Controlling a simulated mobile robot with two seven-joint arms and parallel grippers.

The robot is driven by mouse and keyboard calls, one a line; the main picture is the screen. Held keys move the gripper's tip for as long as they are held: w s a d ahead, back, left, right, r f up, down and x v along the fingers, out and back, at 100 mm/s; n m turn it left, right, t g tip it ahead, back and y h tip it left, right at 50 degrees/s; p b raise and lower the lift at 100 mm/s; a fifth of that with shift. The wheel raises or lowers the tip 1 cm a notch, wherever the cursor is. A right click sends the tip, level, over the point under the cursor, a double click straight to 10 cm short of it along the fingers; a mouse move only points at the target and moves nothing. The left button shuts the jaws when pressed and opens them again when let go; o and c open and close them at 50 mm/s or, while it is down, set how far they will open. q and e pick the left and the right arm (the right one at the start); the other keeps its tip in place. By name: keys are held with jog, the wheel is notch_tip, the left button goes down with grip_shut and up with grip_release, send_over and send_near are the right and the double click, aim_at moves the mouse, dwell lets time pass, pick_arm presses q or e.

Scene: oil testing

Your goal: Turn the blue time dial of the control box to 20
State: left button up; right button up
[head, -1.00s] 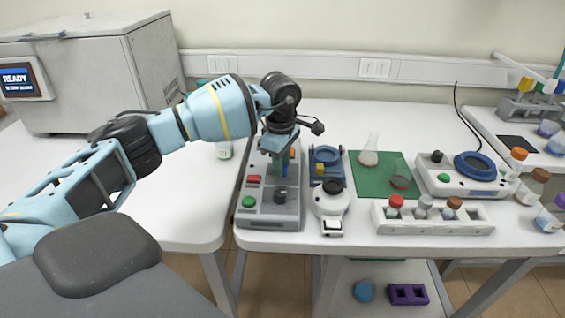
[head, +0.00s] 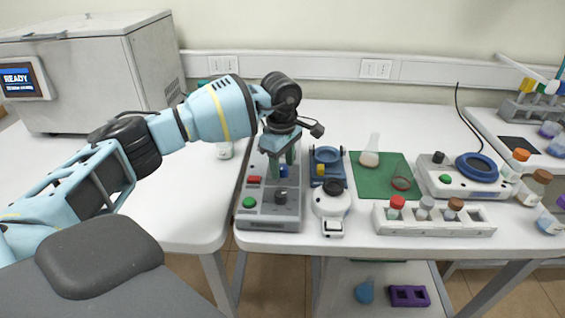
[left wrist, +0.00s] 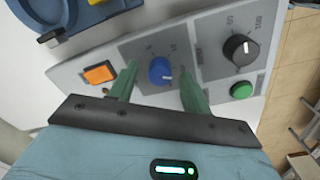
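The grey control box (head: 262,220) stands at the front left of the right-hand table. Its blue time dial (left wrist: 160,70) lies between my left fingers in the left wrist view, with its white mark toward the lower right. The dial also shows in the head view (head: 284,171). I cannot read which number the mark meets; parts of the scale are hidden. My left gripper (head: 280,158) points down over the box. It is open, its green fingers (left wrist: 156,86) apart on either side of the dial with gaps. My right gripper is not in view.
The box also has a black dial (left wrist: 240,48), a green button (left wrist: 241,90) and an orange switch (left wrist: 100,72). A white round device (head: 330,202) and a blue stand (head: 327,160) are close on the right. A vial rack (head: 435,225) stands farther right.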

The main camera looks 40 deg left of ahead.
aim_at(282, 167)
pick_arm(q)
jog(key=shift+s+r, duration=0.15)
jog(key=shift+r, duration=3.8)
jog(key=shift+f, duration=0.1)
